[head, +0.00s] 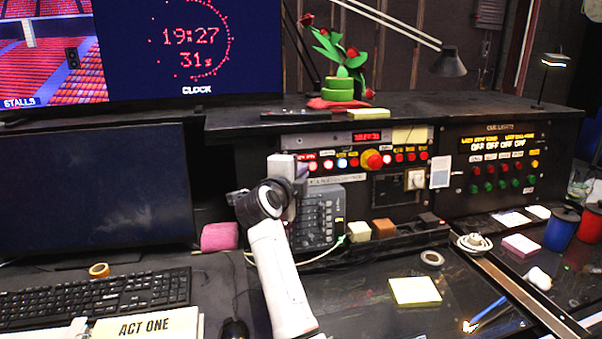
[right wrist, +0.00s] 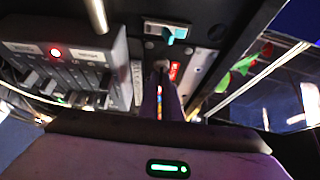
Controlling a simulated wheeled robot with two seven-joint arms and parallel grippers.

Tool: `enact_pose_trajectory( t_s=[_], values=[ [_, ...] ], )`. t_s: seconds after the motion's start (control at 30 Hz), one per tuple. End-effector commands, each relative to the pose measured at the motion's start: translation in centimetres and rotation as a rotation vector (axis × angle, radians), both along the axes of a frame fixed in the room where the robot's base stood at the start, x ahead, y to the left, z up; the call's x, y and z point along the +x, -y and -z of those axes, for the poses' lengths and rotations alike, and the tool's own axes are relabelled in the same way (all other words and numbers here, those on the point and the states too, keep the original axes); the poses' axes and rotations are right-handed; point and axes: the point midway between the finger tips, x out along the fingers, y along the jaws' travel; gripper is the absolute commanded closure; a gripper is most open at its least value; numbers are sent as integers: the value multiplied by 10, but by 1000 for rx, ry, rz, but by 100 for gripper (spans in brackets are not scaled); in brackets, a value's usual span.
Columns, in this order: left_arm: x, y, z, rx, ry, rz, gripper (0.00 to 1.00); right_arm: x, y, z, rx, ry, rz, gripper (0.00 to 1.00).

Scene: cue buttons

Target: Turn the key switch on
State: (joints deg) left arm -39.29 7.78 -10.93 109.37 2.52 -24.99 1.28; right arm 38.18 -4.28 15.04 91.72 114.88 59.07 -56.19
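My right gripper (head: 290,172) is at the left end of the black console's button panel, in front of it. In the right wrist view its two dark fingers (right wrist: 160,88) are close together with a narrow gap between them. A small greyish knob-like piece (right wrist: 160,66) shows at the fingertips and may be the key. I cannot tell whether the fingers grip it or only stand around it. In the head view the gripper hides this spot, so the key switch's position cannot be read. My left gripper is not in view.
A row of lit buttons and a red mushroom button (head: 373,160) lie right of my gripper. A grey fader box (head: 318,218) stands below it, also in the right wrist view (right wrist: 65,65). A teal switch (right wrist: 175,33) is close by. A monitor (head: 95,190) stands left.

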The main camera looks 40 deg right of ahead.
Motion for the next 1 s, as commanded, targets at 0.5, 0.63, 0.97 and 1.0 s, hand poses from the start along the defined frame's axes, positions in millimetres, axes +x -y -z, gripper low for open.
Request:
enact_pose_trajectory(
  t_s=[0.5,0.63,0.97,1.0],
  values=[
    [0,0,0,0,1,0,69,0,0,1,3,1,1,77],
    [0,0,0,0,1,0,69,0,0,0,1,0,0,77],
    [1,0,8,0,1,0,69,-23,-41,-4,4,3,-1,77],
    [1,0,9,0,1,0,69,-27,-48,-4,5,3,-2,77]
  ],
)
